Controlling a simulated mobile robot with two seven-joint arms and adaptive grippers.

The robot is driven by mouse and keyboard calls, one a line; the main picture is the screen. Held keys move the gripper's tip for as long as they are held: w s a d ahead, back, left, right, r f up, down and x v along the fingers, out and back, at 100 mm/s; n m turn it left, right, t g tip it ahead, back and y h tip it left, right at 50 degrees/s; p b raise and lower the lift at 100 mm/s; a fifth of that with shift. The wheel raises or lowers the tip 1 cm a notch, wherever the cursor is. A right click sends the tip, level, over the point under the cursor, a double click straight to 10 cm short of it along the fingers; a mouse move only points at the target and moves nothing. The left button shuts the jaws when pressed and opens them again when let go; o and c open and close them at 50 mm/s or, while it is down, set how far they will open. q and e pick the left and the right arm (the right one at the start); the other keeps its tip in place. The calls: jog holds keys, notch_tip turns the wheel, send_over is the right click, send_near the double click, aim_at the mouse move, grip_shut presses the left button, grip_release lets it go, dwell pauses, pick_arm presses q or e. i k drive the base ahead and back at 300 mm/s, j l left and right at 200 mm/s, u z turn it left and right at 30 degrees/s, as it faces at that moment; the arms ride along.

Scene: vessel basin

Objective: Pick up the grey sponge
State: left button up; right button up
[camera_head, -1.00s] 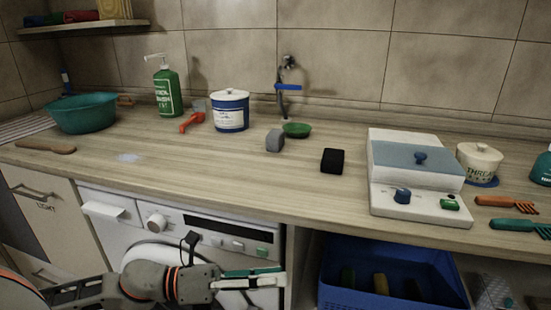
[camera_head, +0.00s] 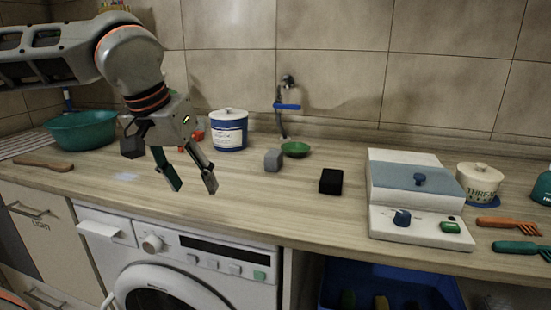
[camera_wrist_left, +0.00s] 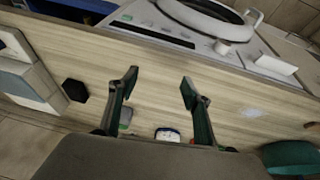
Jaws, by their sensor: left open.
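The grey sponge (camera_head: 273,160) stands on the wooden counter (camera_head: 235,190), left of the small green dish (camera_head: 295,149). My left gripper (camera_head: 193,184) is open and empty above the counter, left of the sponge and apart from it, fingers pointing down. In the left wrist view, the open fingers (camera_wrist_left: 160,84) show over the counter; the grey sponge (camera_wrist_left: 126,115) is partly hidden behind one finger. A black sponge-like block (camera_head: 331,181) lies to the right of the grey one. My right gripper is not in view.
A blue and white canister (camera_head: 229,131) stands behind the gripper. A white appliance (camera_head: 415,190) stands at right, and a teal basin (camera_head: 80,131) at far left. A tap (camera_head: 283,105) is on the wall. The counter between gripper and sponge is clear.

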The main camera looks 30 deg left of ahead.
aim_at(273, 160)
jog(key=i, duration=0.95)
